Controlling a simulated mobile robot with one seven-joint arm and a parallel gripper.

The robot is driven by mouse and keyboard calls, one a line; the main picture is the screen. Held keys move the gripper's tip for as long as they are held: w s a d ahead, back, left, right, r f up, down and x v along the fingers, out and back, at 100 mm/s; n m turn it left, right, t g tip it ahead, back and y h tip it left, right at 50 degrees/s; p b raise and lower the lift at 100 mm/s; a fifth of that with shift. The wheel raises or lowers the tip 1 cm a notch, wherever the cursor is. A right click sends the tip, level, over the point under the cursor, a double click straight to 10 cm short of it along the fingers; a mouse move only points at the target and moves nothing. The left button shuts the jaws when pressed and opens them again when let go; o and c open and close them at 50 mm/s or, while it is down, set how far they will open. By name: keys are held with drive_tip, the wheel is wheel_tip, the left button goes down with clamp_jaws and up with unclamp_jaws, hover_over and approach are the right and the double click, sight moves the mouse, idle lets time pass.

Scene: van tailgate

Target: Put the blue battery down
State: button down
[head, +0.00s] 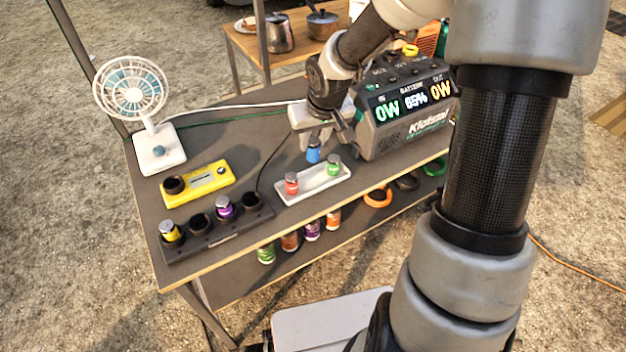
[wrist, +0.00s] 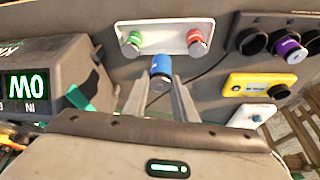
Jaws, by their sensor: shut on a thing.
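The blue battery (head: 313,150) is upright between the fingers of my gripper (head: 322,138), above the table near the back edge of the white tray. In the wrist view the blue battery (wrist: 161,68) sits between the two fingertips of my gripper (wrist: 160,84), which is shut on it. The white tray (head: 312,186) holds a red battery (head: 292,184) at its left and a green battery (head: 333,165) at its right, with a bare stretch between them. I cannot tell the exact gap between the blue battery and the surface below.
A power station (head: 400,125) stands close to the right of my gripper. A dark holder (head: 240,222) with a yellow and a purple battery, a yellow tester (head: 208,181) and a white fan (head: 140,100) are at the left. More batteries stand on the lower shelf (head: 245,285).

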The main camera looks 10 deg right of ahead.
sight(314, 161)
wheel_tip(314, 161, down, 8)
drive_tip(key=b, duration=0.3)
drive_tip(key=shift+f, duration=0.15)
drive_tip(key=shift+f+b, duration=0.2)
drive_tip(key=shift+b, duration=0.1)
drive_tip(key=c, duration=1.4)
unclamp_jaws()
drive_tip(key=shift+c, duration=0.2)
drive_tip(key=p+v, duration=0.6)
drive_tip(key=v, duration=0.6)
drive_tip(key=shift+r, duration=0.25)
